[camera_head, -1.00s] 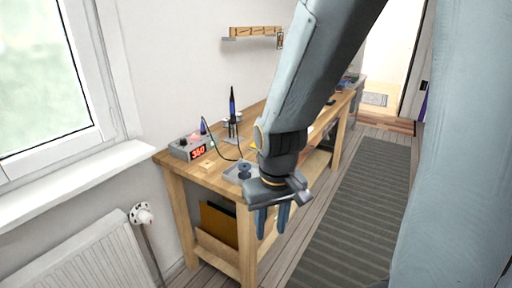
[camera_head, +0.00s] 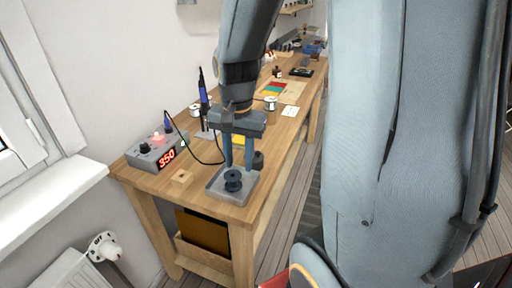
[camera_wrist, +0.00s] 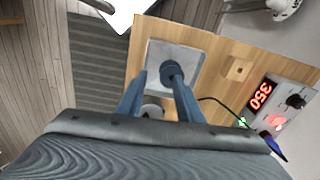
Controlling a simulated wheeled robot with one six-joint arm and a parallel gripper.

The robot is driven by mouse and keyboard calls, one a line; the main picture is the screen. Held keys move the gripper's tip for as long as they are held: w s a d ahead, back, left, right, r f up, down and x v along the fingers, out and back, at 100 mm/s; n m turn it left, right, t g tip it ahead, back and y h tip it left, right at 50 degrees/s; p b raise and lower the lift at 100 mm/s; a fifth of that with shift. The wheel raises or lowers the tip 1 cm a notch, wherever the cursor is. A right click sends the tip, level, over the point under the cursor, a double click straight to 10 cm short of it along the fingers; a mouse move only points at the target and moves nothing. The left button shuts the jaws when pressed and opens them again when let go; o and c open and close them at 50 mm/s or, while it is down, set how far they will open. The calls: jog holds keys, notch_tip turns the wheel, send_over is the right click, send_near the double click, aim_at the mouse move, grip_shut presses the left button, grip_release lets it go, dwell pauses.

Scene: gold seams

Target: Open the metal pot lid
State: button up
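My gripper (camera_head: 238,166) points down over the near end of the wooden workbench, its two blue fingers apart with nothing seen between them. In the wrist view, the gripper (camera_wrist: 157,76) shows with its fingertips near a dark spool-like piece (camera_wrist: 172,73). That piece (camera_head: 233,180) stands on a square grey metal tray (camera_head: 216,190) at the bench corner. A small dark round pot (camera_head: 258,160) stands just right of the fingers. In the wrist view, a grey round thing (camera_wrist: 152,111), probably this pot, is partly hidden between the fingers. I cannot make out its lid clearly.
A grey station reading 350 (camera_head: 156,150) stands left on the bench (camera_head: 200,178), with a cable to a blue-handled iron (camera_head: 203,92). A small wooden block (camera_head: 181,175) lies near the front edge. White-topped jars and a coloured board (camera_head: 274,88) are farther back.

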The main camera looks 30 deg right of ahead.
aim_at(258, 152)
jog(key=w+d+m, duration=0.2)
jog(key=d+m, duration=0.1)
jog(key=m, duration=0.1)
jog(key=w+d+r+m, duration=0.1)
jog(key=w+d+m, duration=0.2)
jog(key=m, duration=0.2)
jog(key=w+d+r+m, duration=0.1)
jog(key=w+d+m, duration=0.1)
jog(key=d+m, duration=0.2)
jog(key=shift+w+r+m+g+b, duration=0.2)
jog(key=shift+m+g+b, duration=0.1)
jog(key=shift+m+b, duration=0.1)
jog(key=shift+d+m, duration=0.2)
jog(key=shift+m, duration=0.1)
jog(key=shift+d+f, duration=0.1)
jog(key=shift+f, duration=0.1)
notch_tip(258, 152, down, 7)
jog(key=shift+f+p, duration=0.15)
jog(key=shift+p, duration=0.5)
grip_shut()
